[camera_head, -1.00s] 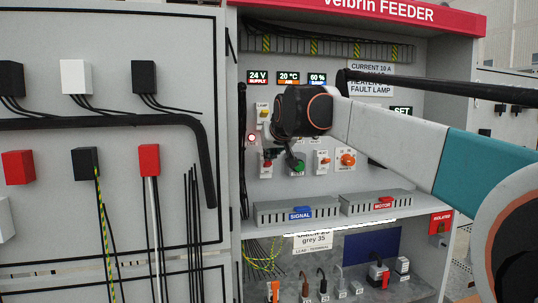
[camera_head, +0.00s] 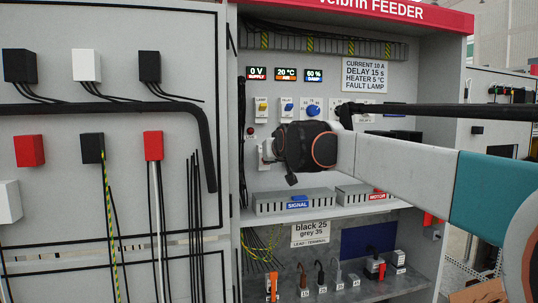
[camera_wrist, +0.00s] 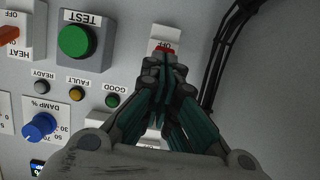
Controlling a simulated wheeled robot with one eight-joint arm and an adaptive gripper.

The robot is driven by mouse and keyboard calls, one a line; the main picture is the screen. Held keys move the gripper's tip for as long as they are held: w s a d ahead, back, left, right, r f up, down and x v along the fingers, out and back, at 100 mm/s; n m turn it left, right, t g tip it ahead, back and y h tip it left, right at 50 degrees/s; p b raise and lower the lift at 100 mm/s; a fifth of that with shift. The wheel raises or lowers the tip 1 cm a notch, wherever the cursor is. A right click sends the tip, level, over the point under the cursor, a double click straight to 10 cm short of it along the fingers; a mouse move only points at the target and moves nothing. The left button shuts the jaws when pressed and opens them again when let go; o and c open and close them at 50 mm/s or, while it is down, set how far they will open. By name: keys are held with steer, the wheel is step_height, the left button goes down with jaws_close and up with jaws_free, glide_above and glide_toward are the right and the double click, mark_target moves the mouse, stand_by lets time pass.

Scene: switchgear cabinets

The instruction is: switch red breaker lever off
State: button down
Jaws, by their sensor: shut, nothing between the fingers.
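A red lever (camera_wrist: 164,49) shows on a white breaker housing (camera_wrist: 160,33) just beyond my fingertips in the wrist view. Its small lettering and exact position are partly hidden by the fingers. My gripper (camera_wrist: 165,62) is shut and empty, with its tips at or very near the lever; I cannot tell whether they touch. In the head view my gripper (camera_head: 270,150) is in front of the lower left of the control panel, and the wrist hides most of the breaker. The supply display (camera_head: 257,74) reads 0 V.
A green TEST button (camera_wrist: 75,40) and an orange HEAT switch (camera_wrist: 9,36) sit beside the breaker. Black cables (camera_wrist: 232,45) run close on its other side. Below the panel is a shelf with grey ducts (camera_head: 280,203). The left cabinet door (camera_head: 115,230) carries cables.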

steer(key=shift+s+f, duration=0.1)
steer(key=shift+f, duration=0.4)
stand_by(0.5)
